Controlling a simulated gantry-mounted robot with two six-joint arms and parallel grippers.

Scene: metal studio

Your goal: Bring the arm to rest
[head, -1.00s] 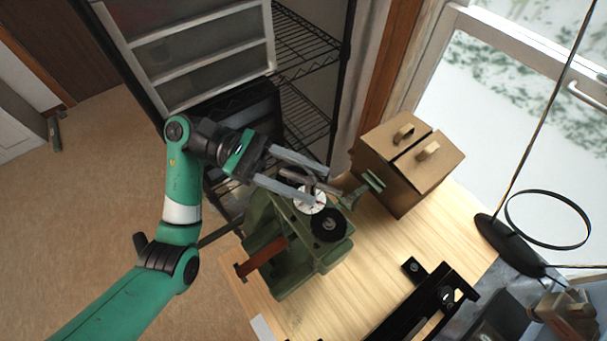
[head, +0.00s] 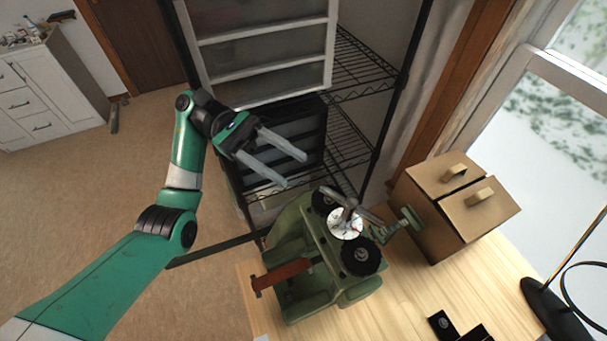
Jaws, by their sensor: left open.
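My left arm, green and black, comes in from the lower left in the head view. Its gripper (head: 294,169) is open, with two long grey fingers spread apart and nothing between them. It hangs above and to the left of a green machine (head: 303,249) on the wooden table. The machine has black knobs, a white dial (head: 345,223), a grey lever across the dial and a reddish-brown handle (head: 283,274). The fingers look apart from the machine. My right gripper is not in view.
A cardboard-coloured box (head: 458,207) with two handles stands on the wooden table (head: 410,303) right of the machine. A wire shelf rack (head: 357,77) with drawers is behind the gripper. A black stand (head: 560,307) is at the lower right. Open floor lies left.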

